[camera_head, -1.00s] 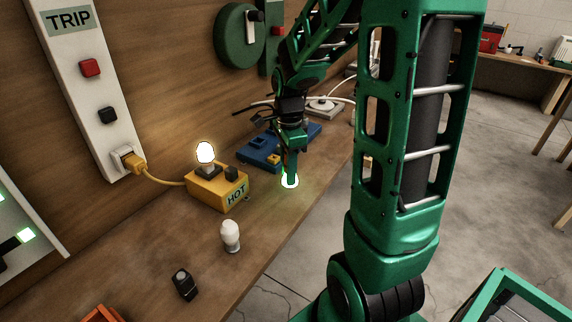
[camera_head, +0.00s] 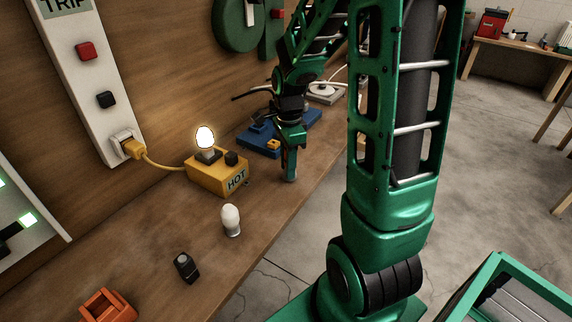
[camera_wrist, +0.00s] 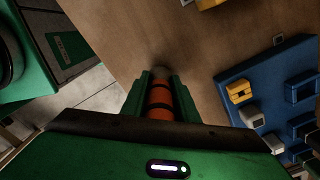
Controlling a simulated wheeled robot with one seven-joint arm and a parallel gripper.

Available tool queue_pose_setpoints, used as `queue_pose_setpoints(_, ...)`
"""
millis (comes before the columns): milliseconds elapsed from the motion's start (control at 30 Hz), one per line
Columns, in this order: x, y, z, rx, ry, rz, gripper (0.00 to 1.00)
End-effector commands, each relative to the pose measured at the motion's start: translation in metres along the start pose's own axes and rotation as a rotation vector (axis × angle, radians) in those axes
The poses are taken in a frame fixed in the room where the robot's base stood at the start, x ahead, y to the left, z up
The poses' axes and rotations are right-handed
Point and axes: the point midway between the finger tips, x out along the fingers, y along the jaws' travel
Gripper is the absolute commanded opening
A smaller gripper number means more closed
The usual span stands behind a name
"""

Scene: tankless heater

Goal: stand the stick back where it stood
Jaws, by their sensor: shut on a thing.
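My gripper (camera_head: 290,162) is at the right part of the bench top, just in front of a blue board. It points down and is shut on the stick. In the wrist view the stick (camera_wrist: 159,100) is orange with black bands and sits between the two green fingers (camera_wrist: 158,105). Its far end is greyish and close to the wood. In the head view only its pale lower end (camera_head: 291,178) shows below the fingers, at the bench top. I cannot tell whether it touches. The fingers hide most of the stick there.
The blue board (camera_head: 262,148) lies just behind my gripper. A yellow HOT box (camera_head: 210,180) with a lit bulb (camera_head: 205,138) stands to the left. A white bulb (camera_head: 231,220), a black piece (camera_head: 186,267) and an orange holder (camera_head: 108,307) are nearer. The bench edge is close on the right.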

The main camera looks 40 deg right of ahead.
Motion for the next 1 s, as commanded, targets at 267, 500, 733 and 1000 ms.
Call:
queue_pose_setpoints(267,0.0036,0.0,-0.0006,0.001,0.0,0.001,0.0)
queue_pose_setpoints(500,0.0066,0.0002,-0.0008,0.001,0.0,0.001,0.0)
queue_pose_setpoints(733,0.0081,0.0001,-0.0009,0.002,0.0,0.001,0.48)
queue_pose_setpoints(1000,0.008,0.0,-0.001,0.002,0.0,0.001,0.49)
